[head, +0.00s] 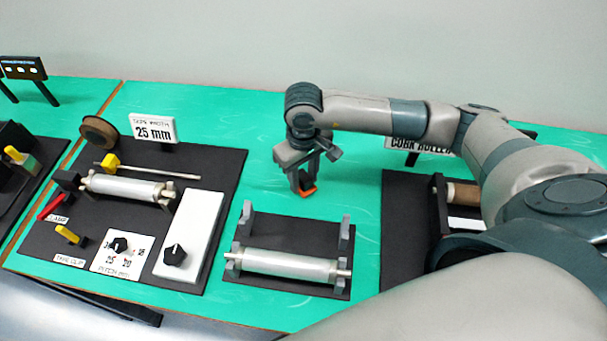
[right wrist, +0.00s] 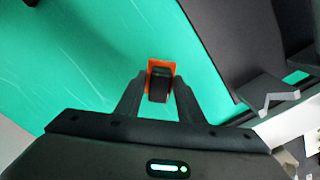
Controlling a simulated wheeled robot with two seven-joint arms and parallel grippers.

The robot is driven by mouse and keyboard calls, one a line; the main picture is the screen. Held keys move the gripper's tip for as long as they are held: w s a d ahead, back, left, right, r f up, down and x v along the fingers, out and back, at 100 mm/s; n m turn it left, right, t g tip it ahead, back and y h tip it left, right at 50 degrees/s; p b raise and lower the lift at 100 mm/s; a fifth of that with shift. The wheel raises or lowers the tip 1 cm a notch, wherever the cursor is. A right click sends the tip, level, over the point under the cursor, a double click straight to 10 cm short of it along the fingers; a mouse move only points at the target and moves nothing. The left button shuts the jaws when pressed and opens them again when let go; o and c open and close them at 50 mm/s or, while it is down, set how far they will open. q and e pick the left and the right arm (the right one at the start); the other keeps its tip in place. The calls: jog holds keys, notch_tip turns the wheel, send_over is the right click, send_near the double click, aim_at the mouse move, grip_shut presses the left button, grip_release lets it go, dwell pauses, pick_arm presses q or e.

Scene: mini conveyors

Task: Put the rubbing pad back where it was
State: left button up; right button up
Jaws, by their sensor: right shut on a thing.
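The rubbing pad (right wrist: 159,84) has a black grip and an orange base. It sits between the fingertips of my right gripper (right wrist: 160,98), which is shut on it. In the head view the pad (head: 308,192) shows as an orange edge below my right gripper (head: 303,183), over the green table behind the roller stand. I cannot tell whether the pad touches the table. My left gripper is not in view.
A dark stand (head: 263,285) with grey V-supports holds a silver roller (head: 290,265) in front of the pad. A taping station (head: 215,165) lies to the left, and a cork roller station (head: 405,220) is to the right, partly behind my arm. Green table (head: 235,105) is clear behind.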

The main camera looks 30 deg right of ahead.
jog(key=shift+f, duration=0.15)
jog(key=shift+f+b, duration=0.2)
jog(key=shift+b, duration=0.1)
jog(key=o, duration=1)
jog(key=shift+r, duration=0.1)
